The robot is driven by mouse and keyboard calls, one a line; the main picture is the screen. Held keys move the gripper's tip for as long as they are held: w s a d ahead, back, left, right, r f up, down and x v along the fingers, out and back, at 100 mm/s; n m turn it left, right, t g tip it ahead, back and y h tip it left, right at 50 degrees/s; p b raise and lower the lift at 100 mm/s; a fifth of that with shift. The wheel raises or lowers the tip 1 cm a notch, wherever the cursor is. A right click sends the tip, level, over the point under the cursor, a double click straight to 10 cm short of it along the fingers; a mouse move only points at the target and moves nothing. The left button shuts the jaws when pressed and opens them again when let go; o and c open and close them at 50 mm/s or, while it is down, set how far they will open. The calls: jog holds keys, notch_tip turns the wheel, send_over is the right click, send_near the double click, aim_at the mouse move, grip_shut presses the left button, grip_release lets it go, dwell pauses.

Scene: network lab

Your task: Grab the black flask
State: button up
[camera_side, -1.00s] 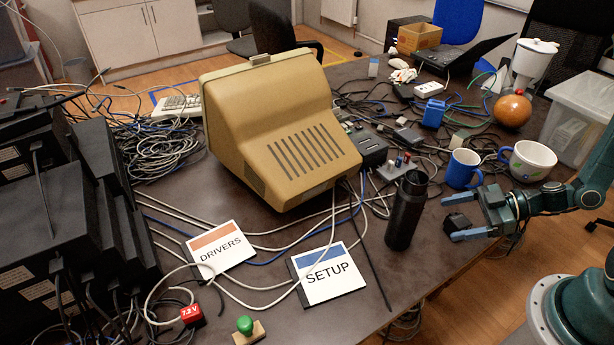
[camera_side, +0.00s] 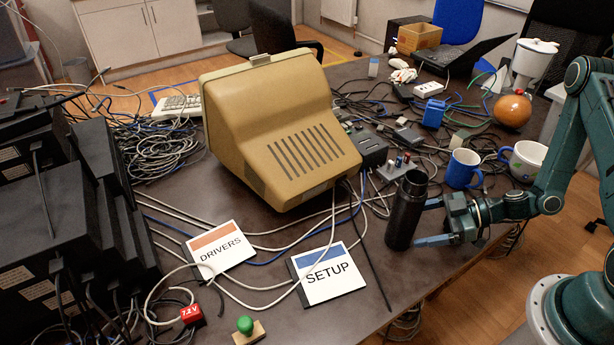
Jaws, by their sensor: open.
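The black flask (camera_side: 405,212) stands upright near the right edge of the table, right of the SETUP card. My gripper (camera_side: 428,222) is just right of the flask, with its jaws open and pointing left. One fingertip is by the flask's right side, and the nearer one reaches toward its lower right side. I cannot tell whether the flask lies between the fingers or whether they touch it.
A blue mug (camera_side: 462,169) and a white cup (camera_side: 526,160) stand behind my gripper. A beige monitor (camera_side: 275,130) and loose cables are left of the flask. The SETUP card (camera_side: 328,273) lies flat in front. The table's edge is close by.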

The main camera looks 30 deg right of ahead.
aim_at(401, 226)
jog(key=shift+w, duration=0.1)
jog(key=shift+x, duration=2.55)
jog(key=shift+r, duration=0.1)
jog(key=c, duration=1.5)
jog(key=shift+w+r, duration=0.1)
jog(key=shift+r, duration=0.15)
notch_tip(401, 226, up, 19)
jog(key=shift+r, duration=0.25)
dwell(0.9)
